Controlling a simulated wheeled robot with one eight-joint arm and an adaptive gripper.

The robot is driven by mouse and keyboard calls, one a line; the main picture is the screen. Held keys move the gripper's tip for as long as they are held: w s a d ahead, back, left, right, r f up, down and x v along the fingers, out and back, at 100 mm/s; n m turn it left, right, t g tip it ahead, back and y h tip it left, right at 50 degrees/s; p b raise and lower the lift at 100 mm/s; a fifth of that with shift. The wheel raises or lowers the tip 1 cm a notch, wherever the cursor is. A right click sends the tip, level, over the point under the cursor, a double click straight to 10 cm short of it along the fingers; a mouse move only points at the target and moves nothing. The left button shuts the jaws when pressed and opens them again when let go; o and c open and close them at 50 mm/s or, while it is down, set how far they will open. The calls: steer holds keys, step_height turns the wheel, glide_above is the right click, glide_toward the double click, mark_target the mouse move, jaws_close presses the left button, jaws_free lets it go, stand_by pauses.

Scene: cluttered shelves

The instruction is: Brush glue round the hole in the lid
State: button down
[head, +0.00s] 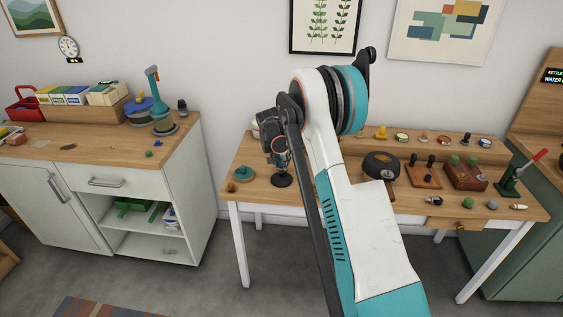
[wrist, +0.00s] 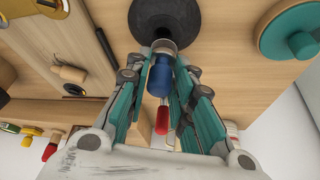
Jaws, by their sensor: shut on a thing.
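My gripper (wrist: 161,66) is shut on a blue-handled tool (wrist: 160,80), which looks like the brush.
The wooden table (head: 262,204) has a raised back ledge with several small items. A small brown knob (head: 232,187) lies near the left front edge.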

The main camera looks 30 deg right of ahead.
steer(key=shift+f+b, duration=0.3)
steer(key=shift+f, duration=0.1)
stand_by(0.3)
steer(key=shift+s+a, duration=0.6)
steer(key=shift+s, duration=0.25)
steer(key=shift+f, duration=0.1)
steer(key=shift+w+d, duration=0.1)
steer(key=shift+w+d+b, duration=0.3)
steer(key=shift+w+d, duration=0.15)
steer(key=shift+w, duration=0.25)
steer(key=shift+d, duration=0.15)
steer(key=shift+s+a, duration=0.5)
steer(key=shift+s, duration=0.3)
